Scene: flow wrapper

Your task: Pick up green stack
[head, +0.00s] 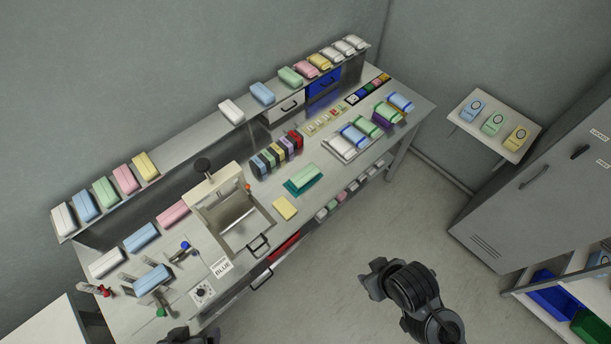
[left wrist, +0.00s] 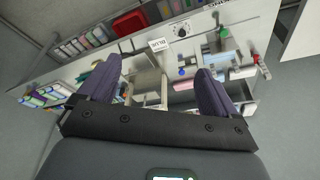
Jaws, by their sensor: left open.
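A light green stack (head: 307,174) sits on a teal tray (head: 290,187) near the middle of the bench. Other green stacks lie on the raised shelf, one toward its right part (head: 290,77) and one toward its left (head: 105,191). More green stacks (head: 387,111) lie at the bench's right end among blue ones. My left gripper (left wrist: 155,82) is open and empty, its two fingers apart above the bench front; only its top shows at the head view's bottom edge. My right gripper (head: 372,280) hangs over the floor in front of the bench, away from every stack; its jaws are unclear.
A machine with a metal bin (head: 238,215) stands mid-bench, beside a sign reading BLUE (head: 221,267). A yellow stack (head: 285,208) lies right of it. A row of coloured upright packs (head: 276,155) stands behind the teal tray. A grey cabinet (head: 540,185) stands right; floor between is clear.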

